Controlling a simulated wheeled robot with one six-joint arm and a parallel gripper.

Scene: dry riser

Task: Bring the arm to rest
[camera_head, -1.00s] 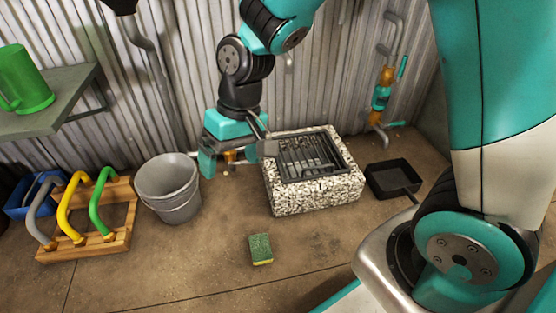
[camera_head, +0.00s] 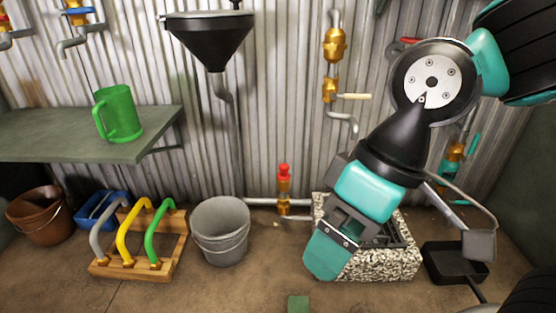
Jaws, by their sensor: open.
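My gripper (camera_head: 404,250) is at the right of the head view, pointing down. Its jaws are wide apart, one finger at the left and one at the right, with nothing between them. It appears in front of the speckled stone block (camera_head: 385,264) with a dark grate on top and hides much of it. I cannot tell how far above the block it is. My arm bends down to it from the upper right.
A grey bucket (camera_head: 220,232) and a wooden rack (camera_head: 165,262) with grey, yellow and green handles stand left. A green mug (camera_head: 117,115) is on the shelf (camera_head: 60,140). A black funnel (camera_head: 208,38) and brass valves (camera_head: 334,45) are on the wall. A black pan (camera_head: 453,263) lies right.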

